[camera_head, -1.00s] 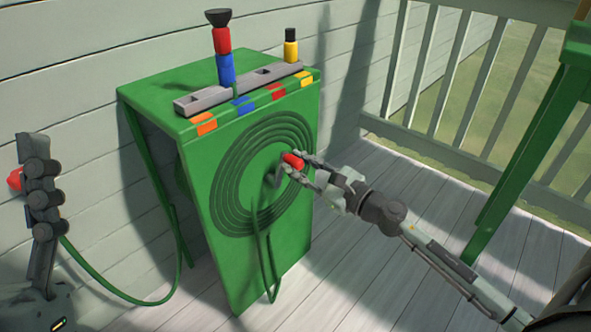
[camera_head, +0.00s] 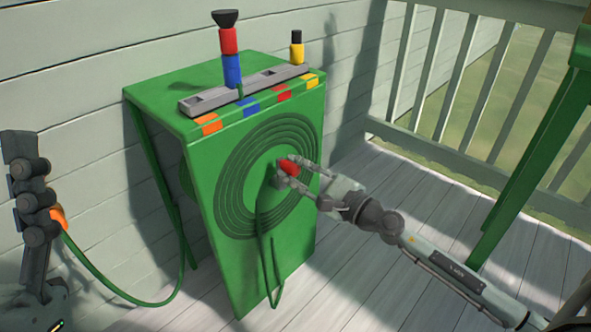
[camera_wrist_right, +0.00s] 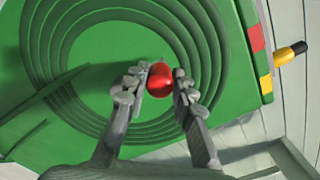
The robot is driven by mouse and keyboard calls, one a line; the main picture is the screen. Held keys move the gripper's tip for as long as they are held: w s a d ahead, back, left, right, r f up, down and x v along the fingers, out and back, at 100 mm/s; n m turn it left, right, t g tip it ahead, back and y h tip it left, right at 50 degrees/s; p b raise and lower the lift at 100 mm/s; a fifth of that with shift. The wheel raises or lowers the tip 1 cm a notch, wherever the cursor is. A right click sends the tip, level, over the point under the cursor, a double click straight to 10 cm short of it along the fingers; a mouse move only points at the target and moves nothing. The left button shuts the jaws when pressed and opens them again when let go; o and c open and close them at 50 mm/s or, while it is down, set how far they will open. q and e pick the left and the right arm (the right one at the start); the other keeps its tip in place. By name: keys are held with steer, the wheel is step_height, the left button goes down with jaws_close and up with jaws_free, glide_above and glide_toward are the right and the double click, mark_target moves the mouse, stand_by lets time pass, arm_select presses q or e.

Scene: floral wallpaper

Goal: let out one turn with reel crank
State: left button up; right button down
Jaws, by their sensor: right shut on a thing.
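The green reel box (camera_head: 225,270) stands against the wall, with dark concentric rings on its front face. The red crank knob (camera_head: 288,167) is at the centre right of the rings. My right gripper (camera_head: 287,171) is shut on the knob. In the right wrist view the red knob (camera_wrist_right: 160,80) sits between the fingertips of my right gripper (camera_wrist_right: 158,88). The green hose (camera_head: 120,292) runs from the box to the left, where an orange end (camera_head: 58,217) shows at my left gripper (camera_head: 48,212). Whether the left fingers are closed on it is hidden.
A grey rack (camera_head: 245,92) on the box top holds a red and blue nozzle (camera_head: 230,58) and a yellow and black fitting (camera_head: 297,48). A railing (camera_head: 460,100) and a green post (camera_head: 520,165) stand at right. The plank floor (camera_head: 370,270) is clear in front.

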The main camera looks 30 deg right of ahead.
steer(key=c, duration=1.3)
jaws_free()
steer(key=shift+o, duration=0.2)
steer(key=v, duration=1.2)
